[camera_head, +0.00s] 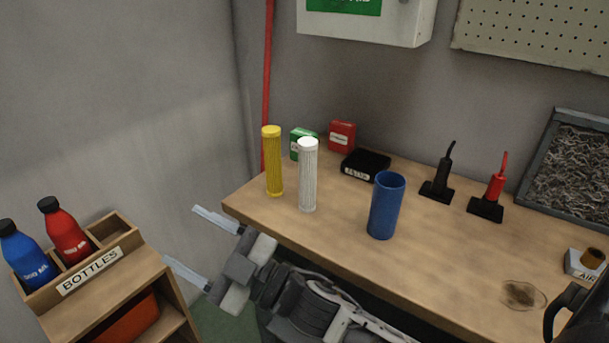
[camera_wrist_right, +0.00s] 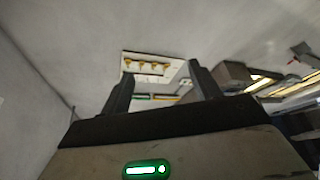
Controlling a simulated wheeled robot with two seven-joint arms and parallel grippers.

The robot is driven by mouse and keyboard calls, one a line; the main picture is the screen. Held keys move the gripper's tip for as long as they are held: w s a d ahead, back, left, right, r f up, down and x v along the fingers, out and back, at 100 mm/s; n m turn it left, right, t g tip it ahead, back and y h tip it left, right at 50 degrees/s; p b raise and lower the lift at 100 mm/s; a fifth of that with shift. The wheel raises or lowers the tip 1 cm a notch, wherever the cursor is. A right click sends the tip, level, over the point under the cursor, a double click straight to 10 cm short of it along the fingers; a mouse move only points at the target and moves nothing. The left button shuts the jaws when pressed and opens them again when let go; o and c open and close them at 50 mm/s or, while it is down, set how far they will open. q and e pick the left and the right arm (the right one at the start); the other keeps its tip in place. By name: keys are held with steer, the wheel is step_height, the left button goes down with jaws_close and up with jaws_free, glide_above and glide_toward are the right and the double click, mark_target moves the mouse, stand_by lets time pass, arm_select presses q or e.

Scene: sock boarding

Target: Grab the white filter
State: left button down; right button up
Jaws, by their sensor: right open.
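The white filter (camera_head: 308,175) is a ribbed cylinder standing upright on the wooden bench (camera_head: 440,268), close to its left end. A yellow filter (camera_head: 272,162) of similar shape stands just left of it. My right gripper (camera_head: 181,233) is open and empty, off the left front corner of the bench, with its fingers pointing left, away from the white filter. In the right wrist view, the open fingers (camera_wrist_right: 160,85) have nothing between them, and no filter shows there. My left gripper is not in view.
A blue cylinder (camera_head: 386,206) stands right of the white filter. Green (camera_head: 301,143) and red (camera_head: 342,136) boxes and a black labelled block (camera_head: 366,164) sit behind. Black (camera_head: 439,178) and red (camera_head: 490,195) handled tools stand farther right. A bottle rack (camera_head: 140,268) stands at left.

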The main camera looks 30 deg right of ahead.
steer(key=s+a+r+n+g+y, duration=0.2)
steer(key=a+r+n+g+y, duration=0.45)
steer(key=n+g, duration=0.75)
steer(key=n+h+b, duration=0.2)
steer(key=n+h, duration=0.2)
steer(key=h, duration=1.7)
glide_toward(308, 142)
steer(key=shift+t+h, duration=0.25)
steer(key=shift+t, duration=0.15)
steer(key=x, duration=0.5)
steer(key=shift+s+a+f, duration=0.2)
steer(key=shift+s+f, duration=0.05)
steer(key=shift+f, duration=0.2)
steer(key=shift+x, duration=2.8)
